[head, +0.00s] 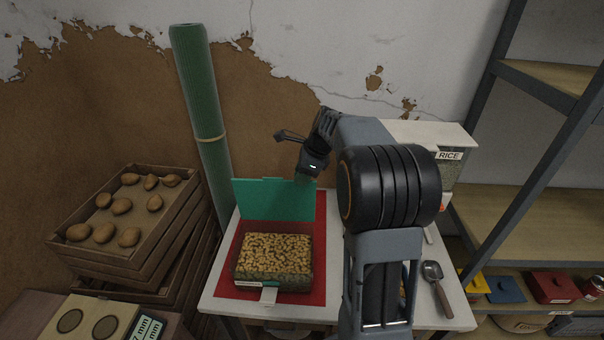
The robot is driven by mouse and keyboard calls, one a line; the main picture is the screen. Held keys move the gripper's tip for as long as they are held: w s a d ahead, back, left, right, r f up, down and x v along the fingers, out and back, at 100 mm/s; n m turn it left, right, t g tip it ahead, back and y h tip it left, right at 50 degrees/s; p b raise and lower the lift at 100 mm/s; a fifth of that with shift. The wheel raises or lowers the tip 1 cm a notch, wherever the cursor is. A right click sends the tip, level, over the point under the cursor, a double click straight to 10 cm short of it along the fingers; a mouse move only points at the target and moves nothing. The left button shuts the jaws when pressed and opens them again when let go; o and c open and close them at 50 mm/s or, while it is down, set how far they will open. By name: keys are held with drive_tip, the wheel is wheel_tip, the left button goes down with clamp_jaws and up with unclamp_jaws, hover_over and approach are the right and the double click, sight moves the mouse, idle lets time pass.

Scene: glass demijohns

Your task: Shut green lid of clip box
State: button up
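The clip box (272,272) stands on a red mat (318,285) on the white table. It is clear-sided and filled with tan nut-like or bean-like pieces. Its green lid (270,203) is open and stands about upright along the back edge. A pale clip (268,295) sticks out at the box's front. My gripper (304,180) is at the upper right corner of the lid, pointing down. Its fingers are small and dark there, so I cannot tell whether they are open or touch the lid.
A tall green roll (200,110) leans behind the table's left. A potato crate (125,215) stands left. A RICE container (455,170) is at the table's back right, and a metal scoop (436,280) lies front right. Shelving (540,215) stands farther right.

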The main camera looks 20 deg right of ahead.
drive_tip(key=shift+c, duration=0.5)
clamp_jaws()
